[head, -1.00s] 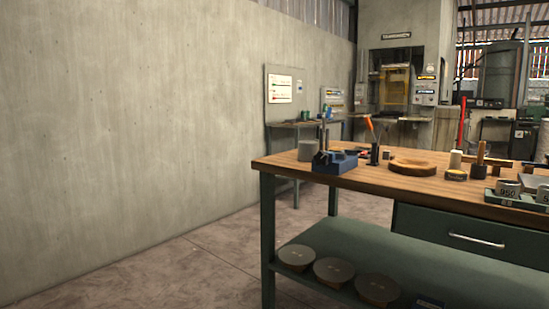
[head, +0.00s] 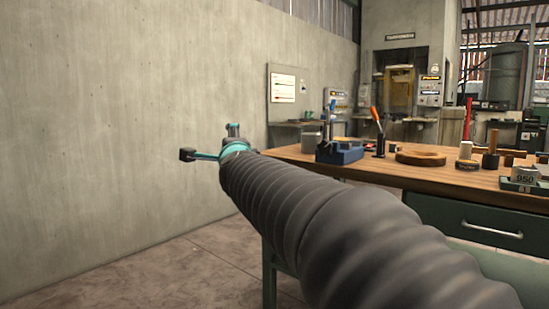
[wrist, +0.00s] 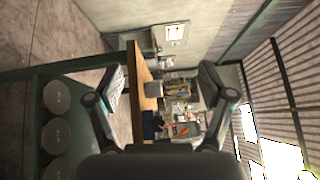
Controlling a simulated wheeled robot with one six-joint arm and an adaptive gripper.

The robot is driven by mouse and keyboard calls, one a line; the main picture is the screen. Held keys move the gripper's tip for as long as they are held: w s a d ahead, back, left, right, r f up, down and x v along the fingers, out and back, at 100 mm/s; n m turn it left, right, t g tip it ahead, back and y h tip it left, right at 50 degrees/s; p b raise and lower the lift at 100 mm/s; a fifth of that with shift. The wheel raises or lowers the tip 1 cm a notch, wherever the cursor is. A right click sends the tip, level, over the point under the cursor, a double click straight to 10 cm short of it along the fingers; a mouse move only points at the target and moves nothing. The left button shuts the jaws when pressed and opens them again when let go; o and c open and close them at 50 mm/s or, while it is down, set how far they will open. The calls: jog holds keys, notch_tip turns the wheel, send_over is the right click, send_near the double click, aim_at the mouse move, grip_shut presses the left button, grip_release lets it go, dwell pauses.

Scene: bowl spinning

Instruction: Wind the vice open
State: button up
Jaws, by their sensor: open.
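A small blue vice (head: 338,152) sits near the left end of the wooden workbench top (head: 400,177). A dark upright part with a blue tip stands at its left end; its screw handle is too small to make out. My gripper (head: 234,130) is held out in the air left of the bench, well apart from the vice, largely hidden behind my wrist. In the wrist view my gripper (wrist: 160,80) is open, with nothing between the fingers. A dark blue shape, apparently the vice, shows low between them (wrist: 150,125).
An orange-handled tool (head: 377,130) stands right of the vice, and a grey cylinder (head: 309,142) left of it. A round wooden disc (head: 421,158) and several small items lie further right. A concrete wall (head: 120,130) rises on the left. Bare floor lies between wall and bench.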

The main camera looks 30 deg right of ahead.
jog(key=w+d+r+m+g+h+b, duration=0.2)
jog(key=w+d+m+h, duration=0.2)
jog(key=d+m+h, duration=0.55)
jog(key=m+g+h+b, duration=0.25)
jog(key=m+g, duration=0.65)
jog(key=m, duration=0.8)
send_near(324, 147)
jog(key=shift+n, duration=0.25)
jog(key=p+x, duration=0.2)
jog(key=x, duration=0.8)
jog(key=shift+d+f, duration=0.1)
jog(key=c, duration=1.2)
